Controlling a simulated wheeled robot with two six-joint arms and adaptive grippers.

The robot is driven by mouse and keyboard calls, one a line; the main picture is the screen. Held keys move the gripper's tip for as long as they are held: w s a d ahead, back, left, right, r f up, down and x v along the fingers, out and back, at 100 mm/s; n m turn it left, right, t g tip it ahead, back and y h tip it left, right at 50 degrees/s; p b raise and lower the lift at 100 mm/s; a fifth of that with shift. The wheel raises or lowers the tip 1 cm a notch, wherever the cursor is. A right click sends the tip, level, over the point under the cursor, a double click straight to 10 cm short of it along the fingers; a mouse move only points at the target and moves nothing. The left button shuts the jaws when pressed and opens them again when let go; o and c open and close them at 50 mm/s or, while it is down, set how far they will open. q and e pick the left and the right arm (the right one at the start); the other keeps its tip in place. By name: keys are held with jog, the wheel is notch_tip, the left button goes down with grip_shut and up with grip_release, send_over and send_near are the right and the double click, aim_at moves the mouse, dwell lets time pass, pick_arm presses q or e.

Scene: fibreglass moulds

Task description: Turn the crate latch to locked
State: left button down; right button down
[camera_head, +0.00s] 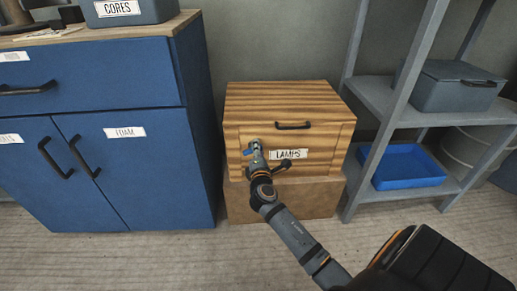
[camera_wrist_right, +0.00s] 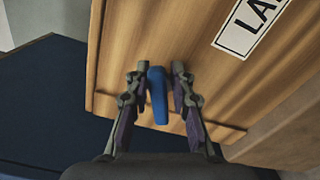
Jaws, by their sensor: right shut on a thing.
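The wooden crate (camera_head: 320,133) with a LAMPS label (camera_head: 290,154) stands in the middle of the head view, and part of its front shows in the right wrist view (camera_wrist_right: 200,40). Its blue latch (camera_head: 247,152) is at the left of the crate front. In the right wrist view the latch handle (camera_wrist_right: 157,95) lies between the two fingers, close to upright in that picture. My right gripper (camera_head: 254,147) is at the latch and shut on it; it also shows in the wrist view (camera_wrist_right: 158,85). The fingers partly hide the latch in the head view. My left gripper is out of view.
The crate rests on a brown box (camera_head: 300,197). A blue cabinet (camera_head: 130,180) stands close on the left. A grey shelf (camera_head: 380,100) on the right holds a grey case (camera_head: 450,92) and a blue tray (camera_head: 410,180). The floor in front is clear.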

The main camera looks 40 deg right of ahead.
jog(key=shift+a+f, duration=0.1)
jog(key=shift+f, duration=0.1)
dwell(0.4)
jog(key=c, duration=1.6)
grip_release()
jog(key=o, duration=0.3)
jog(key=shift+w+a, duration=0.1)
jog(key=shift+a, duration=0.05)
jog(key=shift+r, duration=0.1)
jog(key=v, duration=1.2)
